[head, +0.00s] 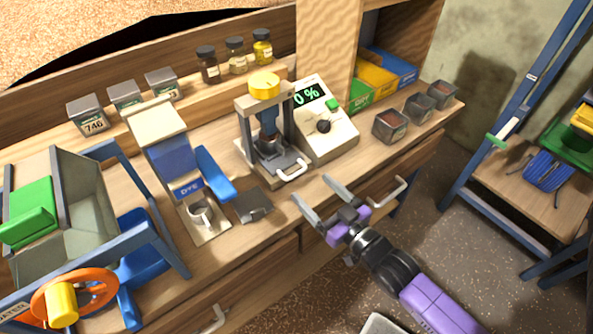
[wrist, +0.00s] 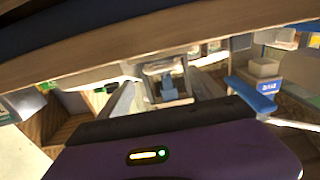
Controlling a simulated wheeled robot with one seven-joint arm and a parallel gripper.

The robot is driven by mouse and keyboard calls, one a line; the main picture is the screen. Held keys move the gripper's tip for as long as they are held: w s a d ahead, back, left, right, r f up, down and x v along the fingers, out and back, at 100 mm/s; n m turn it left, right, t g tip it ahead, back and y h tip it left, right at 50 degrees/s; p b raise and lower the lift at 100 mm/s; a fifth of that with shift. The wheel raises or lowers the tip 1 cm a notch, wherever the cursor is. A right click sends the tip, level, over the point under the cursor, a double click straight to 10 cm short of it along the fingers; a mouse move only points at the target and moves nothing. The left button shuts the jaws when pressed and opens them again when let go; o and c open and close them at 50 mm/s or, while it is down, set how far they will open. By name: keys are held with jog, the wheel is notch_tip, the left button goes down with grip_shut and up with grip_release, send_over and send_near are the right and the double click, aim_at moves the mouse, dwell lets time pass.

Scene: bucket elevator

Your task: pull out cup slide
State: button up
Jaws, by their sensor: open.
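The press (head: 268,118) has a yellow top knob and dark column and stands on the bench. It also shows in the wrist view (wrist: 166,72). At its base is a low slide with a pale U-shaped handle (head: 292,171) facing the bench's front edge; I take this as the cup slide. A round dark cup appears to sit on it under the column. My gripper (head: 314,193) is open and empty, its fingers pointing toward the press, in front of the handle and apart from it. In the wrist view its fingers (wrist: 166,98) flank the press; handle contact is not visible there.
A control box reading 0 % (head: 322,118) adjoins the press. A dye dispenser (head: 170,150) with a blue lever (head: 214,173) stands left, and a dark flat piece (head: 254,205) lies between. Small bins (head: 391,125) stand right. Drawer handles (head: 388,193) project from the bench front.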

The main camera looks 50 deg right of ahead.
aim_at(299, 174)
jog(key=x, duration=0.7)
jog(key=shift+w+p, duration=0.2)
jog(key=shift+p, duration=0.15)
jog(key=shift+d, duration=0.1)
grip_shut()
jog(key=p+v, duration=0.1)
jog(key=v, duration=0.9)
jog(key=shift+s, duration=0.25)
grip_release()
